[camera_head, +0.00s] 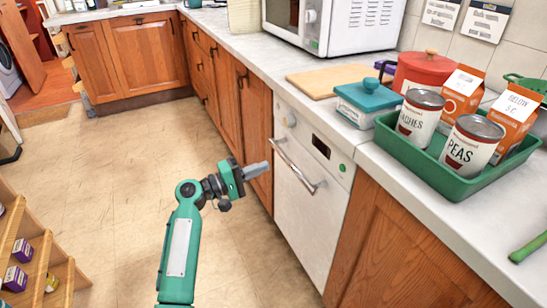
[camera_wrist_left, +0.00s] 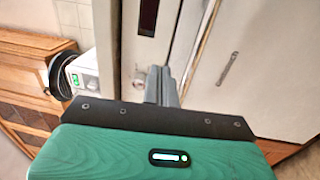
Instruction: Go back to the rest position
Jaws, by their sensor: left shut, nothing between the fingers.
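My left gripper (camera_head: 257,170) is shut and empty. It hangs over the floor in front of the drawer fronts, left of the white dishwasher (camera_head: 300,190) and its bar handle. The green left arm comes up from the bottom of the head view. In the left wrist view the two grey fingers of my left gripper (camera_wrist_left: 162,86) lie together, with white appliance fronts behind them. No contact with anything is visible. My right gripper is not in the head view.
A green tray (camera_head: 465,188) on the counter holds cans and cartons. A teal-lidded box (camera_head: 368,100), a red pot (camera_head: 425,72), a cutting board (camera_head: 330,80) and a microwave (camera_head: 350,25) stand behind it. A wooden rack (camera_head: 65,280) is at lower left. The middle floor is clear.

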